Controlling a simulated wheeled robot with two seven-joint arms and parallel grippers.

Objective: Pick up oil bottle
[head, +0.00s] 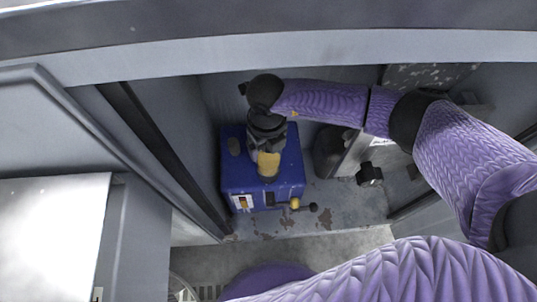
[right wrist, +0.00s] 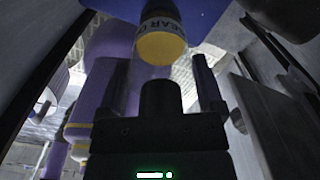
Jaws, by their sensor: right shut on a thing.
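The oil bottle (head: 268,164) shows as a small yellow piece at the tip of my right gripper (head: 267,146), over the top of a blue box. Most of the bottle is hidden by the gripper in the head view. I cannot tell whether the bottle touches the box. My left gripper is not in view.
The blue box (head: 235,178) stands inside a grey recess, with a dark round cap on top and a yellow-and-black handle (head: 296,204) at its front. A grey metal unit with a black knob (head: 369,174) stands to its right. Grey walls and an overhead rim (head: 200,55) enclose the space.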

